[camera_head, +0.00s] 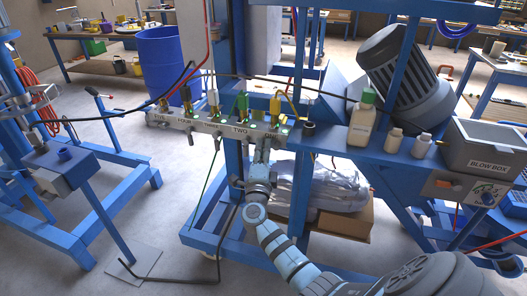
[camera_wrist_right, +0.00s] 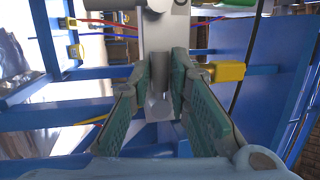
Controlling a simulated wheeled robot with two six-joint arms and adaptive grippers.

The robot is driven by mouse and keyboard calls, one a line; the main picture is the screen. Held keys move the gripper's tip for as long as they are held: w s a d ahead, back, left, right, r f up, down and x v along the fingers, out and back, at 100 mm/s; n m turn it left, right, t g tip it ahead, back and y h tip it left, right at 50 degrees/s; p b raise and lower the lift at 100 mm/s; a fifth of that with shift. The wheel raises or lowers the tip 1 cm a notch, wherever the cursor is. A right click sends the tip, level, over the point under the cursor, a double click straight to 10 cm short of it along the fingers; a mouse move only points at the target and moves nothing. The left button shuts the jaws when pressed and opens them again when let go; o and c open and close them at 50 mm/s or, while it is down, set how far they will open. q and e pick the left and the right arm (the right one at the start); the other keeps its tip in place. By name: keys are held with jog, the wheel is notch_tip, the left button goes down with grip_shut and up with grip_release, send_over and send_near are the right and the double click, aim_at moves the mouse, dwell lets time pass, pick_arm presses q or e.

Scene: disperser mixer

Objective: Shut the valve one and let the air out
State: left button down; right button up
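A grey manifold (camera_head: 213,128) carries a row of labelled valves, with ONE at its right end. A yellow-handled valve (camera_head: 275,106) stands above the ONE label, and a green-handled valve (camera_head: 241,104) stands near TWO. My right gripper (camera_head: 263,148) reaches up from below to the front of the manifold near ONE. In the right wrist view my right gripper (camera_wrist_right: 163,68) has its teal-padded fingers apart, with a grey metal part between and beyond them. I cannot tell whether the pads touch it. A yellow handle (camera_wrist_right: 228,71) shows right of the fingers. My left gripper is out of view.
On the blue bench right of the manifold stand a green-capped bottle (camera_head: 362,120), two small white bottles (camera_head: 394,141) and a grey blow box (camera_head: 486,150). A large motor (camera_head: 405,80) is behind them. A blue barrel (camera_head: 161,60) stands behind the manifold's left end.

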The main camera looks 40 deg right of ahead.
jog(key=shift+o, duration=1)
jog(key=v, duration=1.2)
jog(key=shift+s, duration=0.1)
